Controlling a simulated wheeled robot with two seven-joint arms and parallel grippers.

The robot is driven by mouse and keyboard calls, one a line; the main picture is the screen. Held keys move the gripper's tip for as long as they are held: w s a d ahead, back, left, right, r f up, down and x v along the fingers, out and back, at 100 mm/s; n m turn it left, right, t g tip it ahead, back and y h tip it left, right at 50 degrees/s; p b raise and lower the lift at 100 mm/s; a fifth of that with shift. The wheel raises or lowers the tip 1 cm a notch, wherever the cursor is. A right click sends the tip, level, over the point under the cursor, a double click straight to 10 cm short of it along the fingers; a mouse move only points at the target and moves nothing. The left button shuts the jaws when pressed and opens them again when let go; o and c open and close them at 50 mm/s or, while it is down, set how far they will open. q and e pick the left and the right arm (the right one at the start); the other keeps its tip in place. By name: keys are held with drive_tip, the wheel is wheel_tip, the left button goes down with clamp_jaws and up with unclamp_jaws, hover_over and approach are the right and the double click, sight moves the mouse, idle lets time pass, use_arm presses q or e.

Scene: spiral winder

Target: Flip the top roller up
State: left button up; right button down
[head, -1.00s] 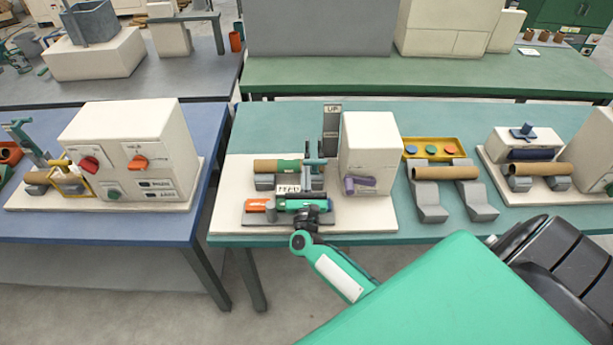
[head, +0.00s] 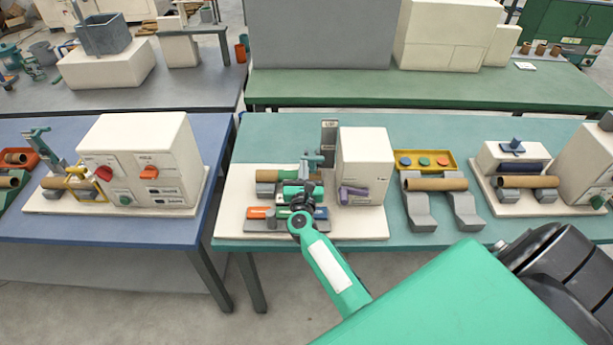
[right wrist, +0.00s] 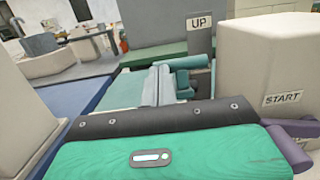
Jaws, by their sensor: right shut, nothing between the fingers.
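The winder has a white base (head: 235,205) and a white housing (head: 365,165). My right gripper (head: 304,194) is dark, shut and empty, at the front of the roller area. A green roller (head: 291,190) lies just left of the fingers; contact cannot be told. A brown tube (head: 268,175) lies behind it. A teal T-shaped part (head: 312,158) stands behind the gripper and shows in the right wrist view (right wrist: 190,62). My left gripper is out of view.
A purple lever (head: 353,193) sticks out of the housing's front. Orange (head: 257,212) and blue (head: 321,212) pieces lie on the front grey strip. A brown tube on grey supports (head: 435,184) stands to the right.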

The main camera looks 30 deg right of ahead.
drive_tip(key=w+r, duration=0.1)
drive_tip(key=w+d+r, duration=0.1)
drive_tip(key=r, duration=0.1)
drive_tip(key=w+d+r, duration=0.1)
drive_tip(key=shift+r, duration=0.3)
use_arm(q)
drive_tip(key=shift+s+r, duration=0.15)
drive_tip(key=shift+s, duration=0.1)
use_arm(e)
drive_tip(key=w+d+r, duration=0.1)
drive_tip(key=w+r, duration=0.1)
drive_tip(key=w, duration=0.1)
drive_tip(key=w+d+r, duration=0.1)
drive_tip(key=shift+w+d, duration=0.2)
drive_tip(key=shift+d, duration=0.1)
idle(0.4)
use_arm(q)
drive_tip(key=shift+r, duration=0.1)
use_arm(e)
drive_tip(key=r+v, duration=0.1)
drive_tip(key=v, duration=0.6)
drive_tip(key=shift+s+a+f, duration=0.15)
drive_tip(key=shift+s+f, duration=0.05)
drive_tip(key=shift+f, duration=0.25)
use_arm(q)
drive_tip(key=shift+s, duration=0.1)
